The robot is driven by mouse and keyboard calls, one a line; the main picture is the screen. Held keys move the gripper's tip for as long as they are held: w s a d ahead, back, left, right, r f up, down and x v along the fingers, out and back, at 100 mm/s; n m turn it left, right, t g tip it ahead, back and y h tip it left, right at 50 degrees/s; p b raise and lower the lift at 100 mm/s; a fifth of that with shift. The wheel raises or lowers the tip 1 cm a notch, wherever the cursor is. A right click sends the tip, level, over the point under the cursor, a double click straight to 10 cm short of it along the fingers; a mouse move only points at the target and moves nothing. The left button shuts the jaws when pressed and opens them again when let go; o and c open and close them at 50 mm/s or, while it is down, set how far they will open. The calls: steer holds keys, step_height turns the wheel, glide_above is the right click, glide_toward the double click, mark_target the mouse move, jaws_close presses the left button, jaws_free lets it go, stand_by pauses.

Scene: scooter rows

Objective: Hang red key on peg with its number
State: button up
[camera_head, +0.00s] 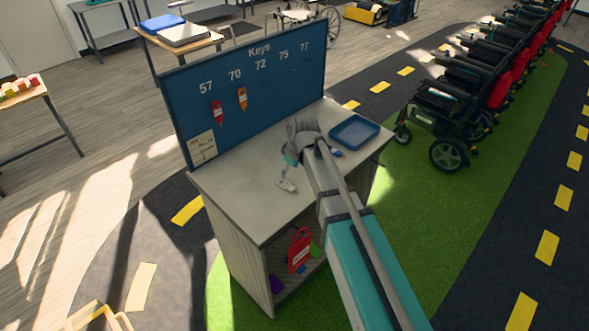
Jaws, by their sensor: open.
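The blue key board (262,75) stands upright at the back of a counter. White numbers 57, 70, 72, 75 and 77 run along it under the word "Keys". The number on the red tag is too small to read. No tags show under 72, 75 and 77; the pegs are too small to make out. My gripper (292,150) is open over the counter, in front of the board. I see nothing held in it, though the arm hides part of the counter.
A small pale object (287,185) lies on the counter (240,190) near my gripper. A blue tray (354,131) sits at the counter's right, with a small blue item (336,153) beside it. A red bag-like object (300,250) is on the shelf below.

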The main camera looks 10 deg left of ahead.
steer(key=shift+s+d+h, duration=0.25)
steer(key=shift+d+h, duration=0.05)
steer(key=shift+d, duration=0.45)
steer(key=s+d+m+h, duration=0.1)
steer(key=s+d+m, duration=0.5)
steer(key=d, duration=0.7)
steer(key=s+d+m+g+h, duration=0.1)
steer(key=s+d+m, duration=0.5)
steer(key=d, duration=0.7)
steer(key=shift+s+d+f, duration=0.25)
steer(key=shift+s+f, duration=0.1)
steer(key=shift+s, duration=0.7)
